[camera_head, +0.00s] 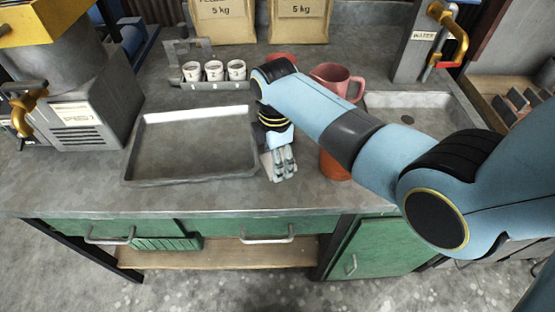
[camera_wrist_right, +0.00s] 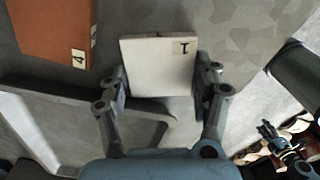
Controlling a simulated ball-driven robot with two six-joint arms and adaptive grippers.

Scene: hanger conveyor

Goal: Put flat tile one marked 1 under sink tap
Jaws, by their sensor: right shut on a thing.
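A flat, pale tile (camera_wrist_right: 158,66) marked 1 is between the two fingers of my right gripper (camera_wrist_right: 162,98) in the right wrist view. The gripper is shut on it, one finger at each side. In the head view my right gripper (camera_head: 280,165) points down over the front of the counter, just right of the metal tray; the tile there is mostly hidden by the fingers. The sink tap (camera_head: 451,37), brass with a red part, stands at the back right beside a "WATER" panel. The sink basin (camera_head: 441,121) lies below it, partly behind my arm. My left gripper is not in view.
An empty metal tray (camera_head: 190,180) is left of the gripper. An orange block (camera_wrist_right: 55,32) marked 4 lies near the tile. A pink mug (camera_head: 338,78) stands behind my arm, between gripper and sink. Several white cups (camera_head: 214,70) stand at the back.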

